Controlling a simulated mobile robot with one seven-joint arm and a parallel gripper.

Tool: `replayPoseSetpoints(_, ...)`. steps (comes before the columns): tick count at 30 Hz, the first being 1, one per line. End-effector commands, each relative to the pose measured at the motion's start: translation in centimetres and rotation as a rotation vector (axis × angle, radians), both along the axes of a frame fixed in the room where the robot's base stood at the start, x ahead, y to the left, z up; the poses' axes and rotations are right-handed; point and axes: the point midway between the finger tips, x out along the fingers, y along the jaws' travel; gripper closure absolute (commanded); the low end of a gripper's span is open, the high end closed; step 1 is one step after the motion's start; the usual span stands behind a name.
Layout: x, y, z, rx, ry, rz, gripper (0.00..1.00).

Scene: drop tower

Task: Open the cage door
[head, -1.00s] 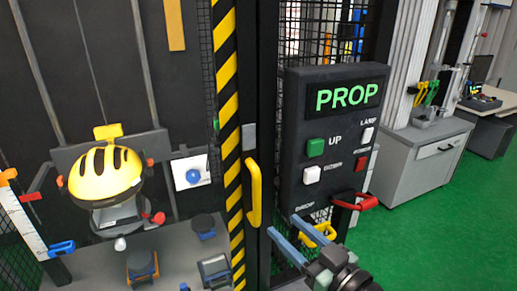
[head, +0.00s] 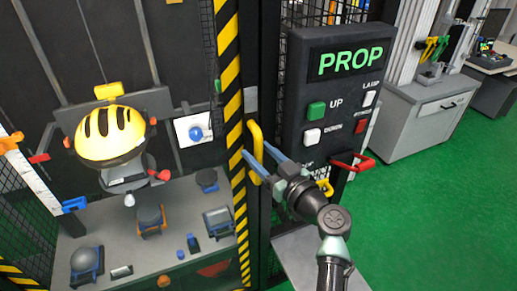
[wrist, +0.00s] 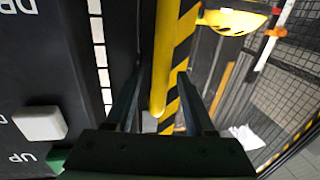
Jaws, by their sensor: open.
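The yellow door handle (head: 255,135) is an upright bar on the dark edge of the cage door, beside a yellow-black striped strip (head: 229,80). The door edge appears to lie against the dark post, with no clear gap. My gripper (head: 255,153) is at the lower half of the handle, its blue-grey fingers spread and pointing at the door. In the wrist view, the handle (wrist: 163,60) runs upright between the two open fingers. The fingers do not close on it; whether either one touches it is unclear.
A dark control box (head: 338,95) reading PROP, with buttons and a red lever (head: 352,162), stands close to the right of my gripper. Inside the cage is a yellow helmet (head: 109,135) above a grey deck. Grey cabinets (head: 418,120) stand farther right. Green floor (head: 430,220) is clear.

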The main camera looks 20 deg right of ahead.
Motion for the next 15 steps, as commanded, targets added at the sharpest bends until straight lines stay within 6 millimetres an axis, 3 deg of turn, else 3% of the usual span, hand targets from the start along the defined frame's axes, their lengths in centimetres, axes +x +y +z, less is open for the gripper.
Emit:
replayPoseSetpoints(12,0.69,0.18,0.00,0.000,0.000,-0.001,0.45)
replayPoseSetpoints(15,0.67,0.18,-0.01,0.000,0.000,-0.001,0.64)
